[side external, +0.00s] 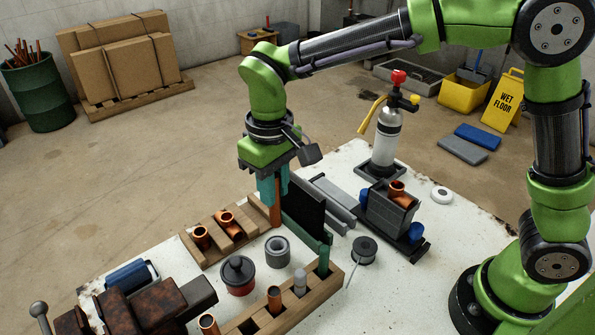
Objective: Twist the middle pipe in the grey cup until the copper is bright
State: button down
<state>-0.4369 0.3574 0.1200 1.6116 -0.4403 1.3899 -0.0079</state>
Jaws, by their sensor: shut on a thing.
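My gripper (273,196), with teal fingers, is shut on an upright copper pipe (277,215). The pipe's lower end is at the right end of the rear wooden rack; I cannot tell whether it touches the rack or hangs just in front of it. The grey cup (277,251) stands on the white table in front of the held pipe, apart from it. Two other copper pipes, one at the left (201,237) and one beside it (226,220), sit in the rear wooden rack (245,237). How bright the held pipe's end is cannot be told.
A dark upright panel (303,208) stands right of the gripper. A red and black tin (238,275) is left of the cup. The front wooden rack (318,290) holds several upright pieces. A solder spool (364,250), torch bottle (385,140) and grey bin (390,211) are at right.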

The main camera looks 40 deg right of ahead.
aim_at(276, 224)
jog(key=shift+a+f+n, duration=0.1)
jog(key=shift+f+n, duration=0.15)
jog(key=shift+n, duration=0.05)
jog(key=shift+f, duration=2.15)
jog(key=shift+f, duration=0.35)
jog(key=shift+f, duration=0.1)
jog(key=shift+f, duration=0.5)
jog(key=shift+f, duration=1.4)
